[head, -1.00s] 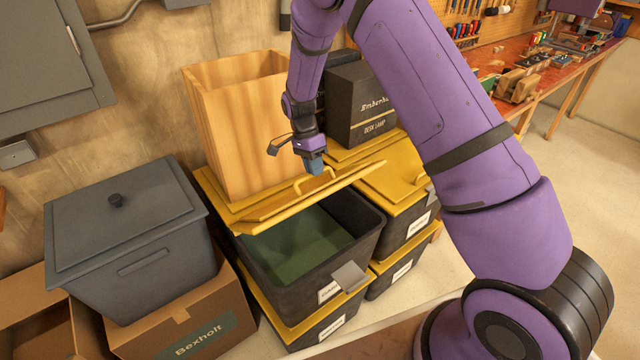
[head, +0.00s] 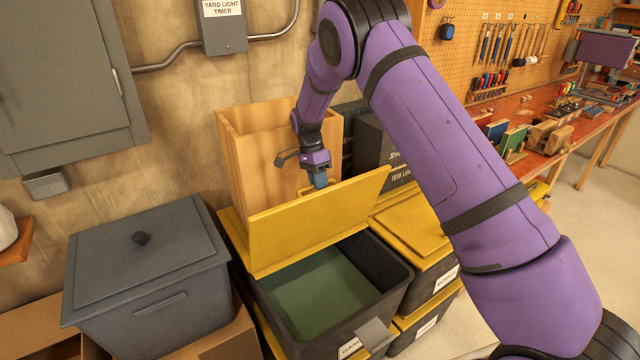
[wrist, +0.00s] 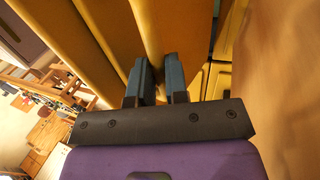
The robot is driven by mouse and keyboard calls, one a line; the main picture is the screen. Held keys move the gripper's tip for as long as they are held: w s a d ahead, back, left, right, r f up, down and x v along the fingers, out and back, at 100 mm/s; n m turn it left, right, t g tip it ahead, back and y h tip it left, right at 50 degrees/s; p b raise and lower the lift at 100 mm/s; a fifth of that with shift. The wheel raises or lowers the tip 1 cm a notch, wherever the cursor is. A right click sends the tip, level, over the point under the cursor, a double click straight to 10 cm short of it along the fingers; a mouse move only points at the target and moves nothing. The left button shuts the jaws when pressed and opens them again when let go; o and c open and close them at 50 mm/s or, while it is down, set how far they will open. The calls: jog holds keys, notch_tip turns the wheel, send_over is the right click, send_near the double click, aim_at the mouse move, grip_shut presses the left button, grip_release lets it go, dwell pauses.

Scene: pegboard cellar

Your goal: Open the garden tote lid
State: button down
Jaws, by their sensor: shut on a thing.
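The garden tote (head: 385,282) is a dark grey bin with a green inside and a partly readable label on its front. Its yellow lid (head: 318,225) is tilted up at the back, with the opening in full view. My gripper (head: 320,181) is at the upper edge of the lid's raised face, shut on the lid handle, which is mostly hidden behind the lid. In the wrist view, the gripper's two blue-grey fingers (wrist: 157,82) are close to a yellow bar by the lid (wrist: 110,35).
A tall wooden box (head: 240,150) stands behind the lid. A dark desk lamp box (head: 378,145) and another yellow-lidded tote (head: 415,235) are to the right. A grey lidded bin (head: 150,265) stands at the left. My arm crosses the right side.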

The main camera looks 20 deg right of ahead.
aim_at(328, 191)
jog(key=shift+s+a+f, duration=0.1)
jog(key=shift+s+f, duration=0.05)
jog(key=shift+f, duration=0.15)
jog(key=c, duration=1.1)
grip_release()
jog(key=shift+f, duration=0.1)
jog(key=shift+r, duration=0.7)
notch_tip(328, 191, up, 2)
jog(key=shift+r, duration=0.2)
jog(key=s, duration=0.5)
jog(key=s+r, duration=0.1)
jog(key=s, duration=0.9)
jog(key=shift+s+d+r, duration=0.25)
jog(key=shift+s+d, duration=0.1)
jog(key=shift+s, duration=0.05)
